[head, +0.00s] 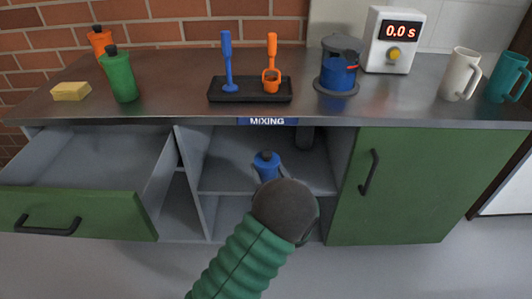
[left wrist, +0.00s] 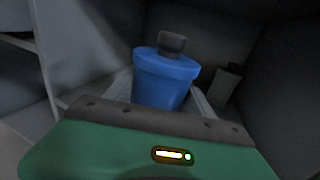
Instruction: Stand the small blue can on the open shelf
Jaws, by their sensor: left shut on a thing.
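The small blue can (head: 266,165) with a dark cap is inside the open shelf (head: 235,181) under the MIXING label. In the left wrist view the blue can (left wrist: 166,77) stands nearly upright between the grey fingers of my left gripper (left wrist: 163,97), which is shut on it. In the head view my dark wrist and green sleeve cover the gripper and the can's lower part. I cannot tell whether the can's base touches the shelf board. My right gripper is in neither view.
A dark container (head: 305,137) stands further back in the shelf, right of the can. An open drawer (head: 85,190) is at left, a shut green door (head: 425,185) at right. The counter (head: 185,90) above carries bottles, a tool tray, a blue pot, a timer and mugs.

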